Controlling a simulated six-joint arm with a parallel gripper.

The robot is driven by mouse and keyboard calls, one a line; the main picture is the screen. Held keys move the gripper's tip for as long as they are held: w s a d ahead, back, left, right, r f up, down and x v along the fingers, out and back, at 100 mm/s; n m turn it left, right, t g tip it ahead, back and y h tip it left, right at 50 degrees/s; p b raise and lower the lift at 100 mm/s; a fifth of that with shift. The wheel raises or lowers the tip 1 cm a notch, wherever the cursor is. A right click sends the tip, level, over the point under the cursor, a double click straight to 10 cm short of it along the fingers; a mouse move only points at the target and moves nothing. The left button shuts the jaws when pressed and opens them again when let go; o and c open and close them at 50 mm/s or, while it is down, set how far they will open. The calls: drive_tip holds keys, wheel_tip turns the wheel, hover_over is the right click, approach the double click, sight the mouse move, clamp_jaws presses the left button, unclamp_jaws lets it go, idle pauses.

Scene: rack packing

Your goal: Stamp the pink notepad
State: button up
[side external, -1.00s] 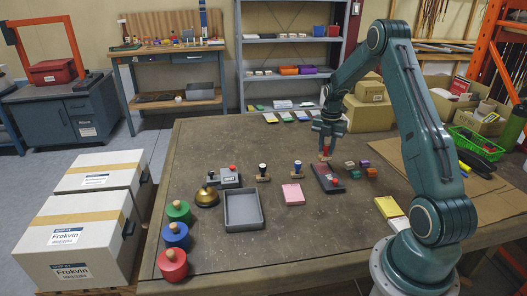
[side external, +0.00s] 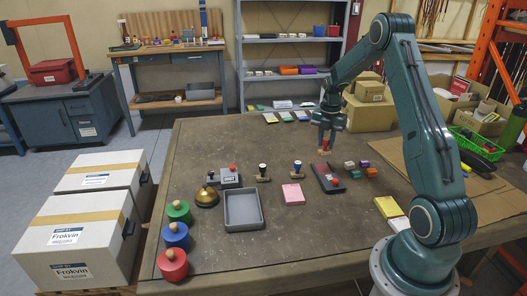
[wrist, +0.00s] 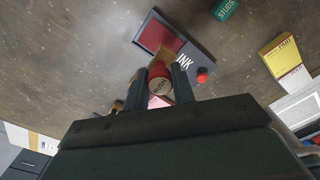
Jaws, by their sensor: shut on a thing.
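The pink notepad (side external: 293,194) lies flat on the table, left of the dark ink pad (side external: 333,184). A sliver of pink (wrist: 157,102) shows behind my fingers in the wrist view. My gripper (side external: 327,137) is shut on a stamp (side external: 325,149) with a red handle and a wooden base. The stamp hangs upright above the table near the far end of the ink pad. In the wrist view the stamp's round top (wrist: 160,86) sits between both fingers, and the ink pad (wrist: 187,52) shows a red pad and a red knob. The stamp's underside is hidden.
Two dark-handled stamps (side external: 298,170) (side external: 263,173) stand left of the ink pad. A grey tray (side external: 243,226) and a brass bell (side external: 206,197) are further left. Small coloured blocks (side external: 364,164) lie right of the ink pad. The table in front of the notepad is clear.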

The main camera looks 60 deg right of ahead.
drive_tip(key=w+a, duration=0.1)
drive_tip(key=a, duration=1.7)
drive_tip(key=shift+w+a+r, duration=0.2)
drive_tip(key=shift+w+a, duration=0.05)
drive_tip(key=shift+w, duration=0.1)
drive_tip(key=shift+f, duration=0.2)
drive_tip(key=shift+f, duration=2.8)
drive_tip(key=shift+f, duration=0.55)
drive_tip(key=shift+r, duration=0.1)
wheel_tip(320, 180, up, 7)
drive_tip(key=shift+d, duration=0.1)
idle(0.8)
